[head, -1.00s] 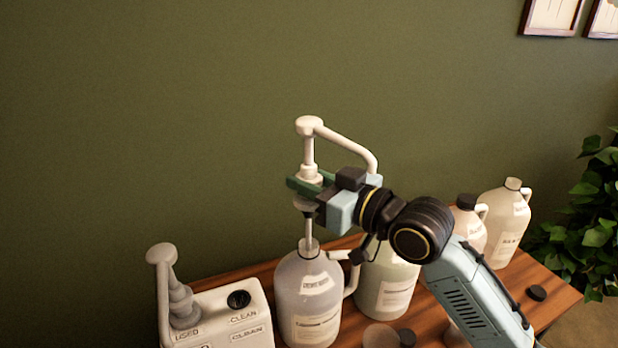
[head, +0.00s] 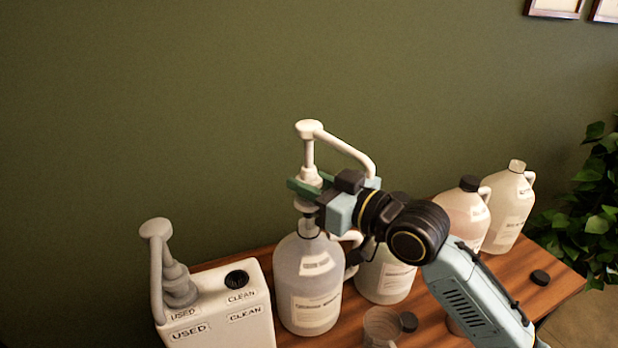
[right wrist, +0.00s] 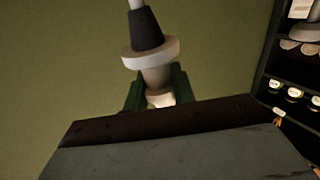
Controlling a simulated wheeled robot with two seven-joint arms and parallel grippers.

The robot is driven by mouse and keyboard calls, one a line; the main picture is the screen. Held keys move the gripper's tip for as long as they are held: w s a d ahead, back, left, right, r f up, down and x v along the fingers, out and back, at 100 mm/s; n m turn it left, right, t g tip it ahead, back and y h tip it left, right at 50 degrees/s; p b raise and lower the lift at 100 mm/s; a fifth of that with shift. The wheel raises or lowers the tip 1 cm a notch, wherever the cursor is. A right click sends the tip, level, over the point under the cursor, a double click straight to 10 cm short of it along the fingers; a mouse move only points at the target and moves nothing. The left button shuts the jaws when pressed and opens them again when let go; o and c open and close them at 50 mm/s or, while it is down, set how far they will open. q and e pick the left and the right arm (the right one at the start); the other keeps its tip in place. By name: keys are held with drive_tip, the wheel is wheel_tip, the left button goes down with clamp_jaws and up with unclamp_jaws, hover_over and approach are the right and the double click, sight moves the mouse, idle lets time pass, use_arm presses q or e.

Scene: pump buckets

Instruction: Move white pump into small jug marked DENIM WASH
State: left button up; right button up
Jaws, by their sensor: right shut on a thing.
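The white pump (head: 309,150) is upright, its head and curved spout above my right gripper (head: 305,188). The right gripper's green fingers are shut on the pump's body below the head. A clear-plastic jug (head: 308,265) with a handle and labels stands directly below; its label is too small to read surely. The pump's tube goes down into the jug's neck, and the lower collar is just above the neck opening; I cannot tell whether they touch. In the right wrist view the pump (right wrist: 150,55) sits between the green fingers (right wrist: 154,92). My left gripper is not in view.
A white box (head: 235,305) marked USED and CLEAN stands left, with a grey pump (head: 172,270) in its used hole and an open clean hole (head: 237,279). Another jug (head: 384,275) stands close right. Two more jugs (head: 506,210) (head: 466,205) stand farther right.

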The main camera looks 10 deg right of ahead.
sight(308, 203)
drive_tip(key=shift+f, duration=0.45)
drive_tip(key=shift+f+b, duration=0.85)
drive_tip(key=shift+f, duration=0.35)
drive_tip(key=shift+p, duration=0.4)
drive_tip(key=shift+f+b, duration=0.35)
drive_tip(key=shift+f, duration=0.2)
idle(0.3)
idle(0.4)
drive_tip(key=shift+r+m+t+h+p, duration=0.1)
drive_tip(key=shift+m+t+h+p, duration=0.6)
drive_tip(key=shift+p, duration=0.8)
drive_tip(key=shift+m+t+h+p, duration=0.5)
drive_tip(key=shift+m+h+p, duration=0.4)
drive_tip(key=shift+h+p, duration=0.55)
